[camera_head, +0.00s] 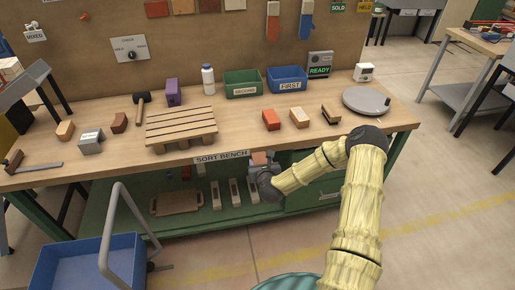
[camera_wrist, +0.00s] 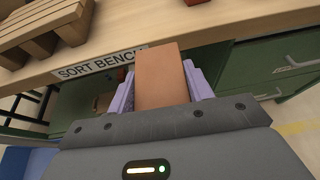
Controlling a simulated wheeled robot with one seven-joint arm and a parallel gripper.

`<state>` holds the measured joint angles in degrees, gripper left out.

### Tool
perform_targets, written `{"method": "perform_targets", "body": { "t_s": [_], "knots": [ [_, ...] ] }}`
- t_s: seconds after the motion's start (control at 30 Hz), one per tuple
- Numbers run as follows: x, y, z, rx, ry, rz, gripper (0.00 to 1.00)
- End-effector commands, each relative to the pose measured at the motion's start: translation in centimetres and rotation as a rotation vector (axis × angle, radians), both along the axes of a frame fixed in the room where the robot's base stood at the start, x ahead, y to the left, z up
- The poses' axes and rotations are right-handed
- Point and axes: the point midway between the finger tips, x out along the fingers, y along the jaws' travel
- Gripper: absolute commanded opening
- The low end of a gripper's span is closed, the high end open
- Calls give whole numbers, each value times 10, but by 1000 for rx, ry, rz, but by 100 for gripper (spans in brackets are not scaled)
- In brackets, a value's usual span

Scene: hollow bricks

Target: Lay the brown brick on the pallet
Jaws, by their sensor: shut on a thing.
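The brown brick (camera_head: 259,157) is between the jaws of my gripper (camera_head: 263,168), in front of the bench's front edge near the SORT BENCH label. In the wrist view the brick (camera_wrist: 162,72) fills the gap between the two lilac fingers, its far end sticking out past them. The wooden slatted pallet (camera_head: 181,126) lies on the bench top, left of and behind my gripper. A corner of the pallet (camera_wrist: 40,25) shows at the upper left of the wrist view. No brick is visible on its slats.
On the bench (camera_head: 235,140), an orange brick (camera_head: 271,120), a tan brick (camera_head: 299,117) and a dark-topped brick (camera_head: 331,113) stand right of the pallet. Green (camera_head: 243,84) and blue (camera_head: 287,79) bins and a white bottle (camera_head: 208,80) stand behind. A blue cart (camera_head: 95,262) is front left.

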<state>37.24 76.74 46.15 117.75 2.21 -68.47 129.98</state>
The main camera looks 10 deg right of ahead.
Motion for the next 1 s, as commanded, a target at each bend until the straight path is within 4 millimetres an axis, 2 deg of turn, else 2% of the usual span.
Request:
{"method": "perform_targets", "body": {
  "t_s": [0.2, 0.3, 0.37, 0.5, 1.0],
  "knots": [
    [-72, 9, -18, 11, 1, 32, 12],
    [-98, 12, -18, 14, -2, 39, 12],
    [-107, 13, -17, 16, -5, 40, 12],
    [-115, 13, -16, 16, -8, 41, 12],
    [-114, 11, -16, 15, -8, 37, 12]
  ]
}}
